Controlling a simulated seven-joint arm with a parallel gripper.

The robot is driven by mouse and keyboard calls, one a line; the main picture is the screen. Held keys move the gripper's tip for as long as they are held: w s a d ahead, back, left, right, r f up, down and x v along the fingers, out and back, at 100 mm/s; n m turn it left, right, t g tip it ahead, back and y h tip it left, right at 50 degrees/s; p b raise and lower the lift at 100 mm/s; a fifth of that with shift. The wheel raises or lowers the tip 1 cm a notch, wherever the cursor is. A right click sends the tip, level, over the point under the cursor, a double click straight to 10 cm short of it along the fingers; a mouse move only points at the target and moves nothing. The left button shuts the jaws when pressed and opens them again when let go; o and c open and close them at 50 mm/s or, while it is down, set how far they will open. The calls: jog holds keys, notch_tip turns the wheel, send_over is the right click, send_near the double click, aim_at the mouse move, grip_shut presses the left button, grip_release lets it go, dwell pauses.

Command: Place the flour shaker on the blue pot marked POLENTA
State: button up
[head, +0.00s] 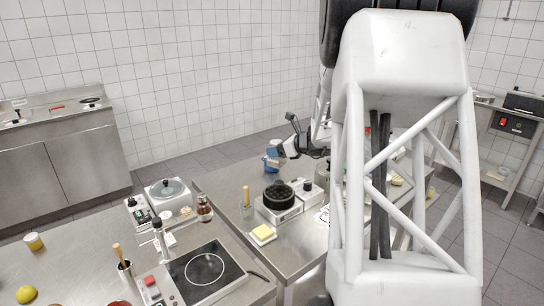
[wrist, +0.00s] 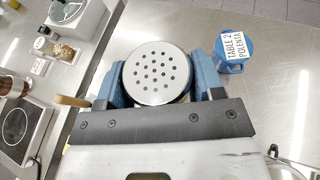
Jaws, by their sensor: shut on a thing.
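The flour shaker (wrist: 157,72) is held between the blue fingers of my gripper (wrist: 158,80); its round, perforated pale top faces the wrist camera. The blue pot (wrist: 236,66) stands on the steel worktop at the upper right of the wrist view, apart from the shaker. A white label on it reads TABLE 2 POLENTA. In the head view my gripper (head: 283,153) is over the far part of the worktop, with blue parts there too small to tell finger from pot. The shaker's lower body is hidden.
The steel worktop (wrist: 275,105) is bare around the pot. A hob (head: 206,268) is at the lower left.

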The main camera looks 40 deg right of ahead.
jog(key=shift+w, duration=0.1)
jog(key=w+d+f, duration=0.1)
jog(key=w+d, duration=0.7)
jog(key=w, duration=0.5)
jog(key=shift+w+d+f, duration=0.2)
jog(key=shift+f, duration=0.05)
jog(key=shift+f, duration=1.75)
jog(key=shift+f, duration=0.15)
jog(key=o, duration=1)
jog(key=shift+r, duration=0.2)
